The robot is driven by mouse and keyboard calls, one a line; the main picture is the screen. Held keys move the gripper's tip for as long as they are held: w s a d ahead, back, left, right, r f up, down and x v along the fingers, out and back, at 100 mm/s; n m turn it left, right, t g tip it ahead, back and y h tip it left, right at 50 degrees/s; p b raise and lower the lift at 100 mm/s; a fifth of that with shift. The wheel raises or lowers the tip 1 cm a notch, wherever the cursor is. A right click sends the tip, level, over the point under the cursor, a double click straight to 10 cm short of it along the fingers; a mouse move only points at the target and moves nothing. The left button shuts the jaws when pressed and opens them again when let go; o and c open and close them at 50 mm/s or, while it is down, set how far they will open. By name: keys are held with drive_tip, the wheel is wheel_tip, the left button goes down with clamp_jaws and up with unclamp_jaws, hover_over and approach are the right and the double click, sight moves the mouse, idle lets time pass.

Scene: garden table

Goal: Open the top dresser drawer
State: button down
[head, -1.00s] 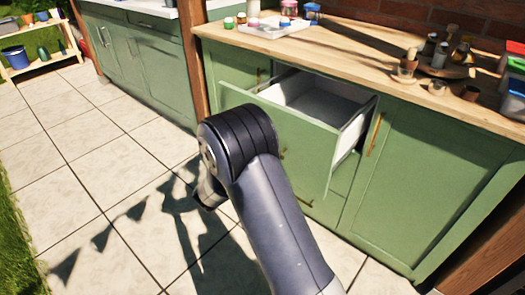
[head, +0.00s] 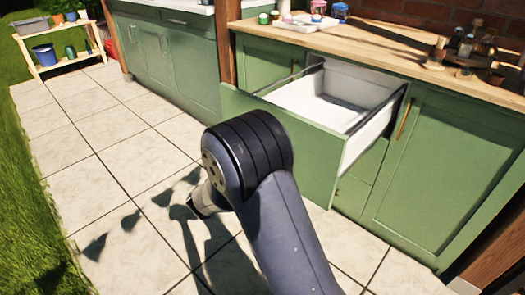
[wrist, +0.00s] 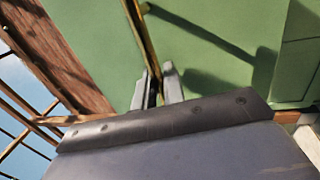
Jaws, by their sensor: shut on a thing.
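The top dresser drawer (head: 335,105) is pulled well out of the green dresser in the head view. Its white inside looks empty. Its green front panel (head: 290,148) faces me, partly covered by my arm. In the wrist view my gripper (wrist: 160,80) is shut on the brass bar handle (wrist: 141,38) of a green front, with a finger on each side of the bar. In the head view my gripper and the handle are hidden behind my arm.
A wooden counter (head: 400,52) tops the dresser, holding jars and bottles. A closed green door (head: 440,165) is right of the drawer. Another green cabinet (head: 165,60) and a plant shelf (head: 62,60) stand further left. Paved floor (head: 110,165) lies clear at left.

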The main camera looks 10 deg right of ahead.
idle(0.3)
drive_tip(key=c, duration=1.6)
unclamp_jaws()
drive_tip(key=shift+o, duration=0.2)
drive_tip(key=shift+s, duration=0.1)
drive_tip(key=p+v, duration=0.2)
drive_tip(key=v, duration=0.8)
drive_tip(key=shift+s+a, duration=0.2)
drive_tip(key=shift+a, duration=0.05)
drive_tip(key=shift+f, duration=0.15)
drive_tip(key=b+x, duration=0.2)
drive_tip(key=x, duration=0.8)
drive_tip(key=shift+w, duration=0.1)
drive_tip(key=shift+w+d+r, duration=0.2)
drive_tip(key=shift+d, duration=0.15)
drive_tip(key=shift+w+d, duration=0.1)
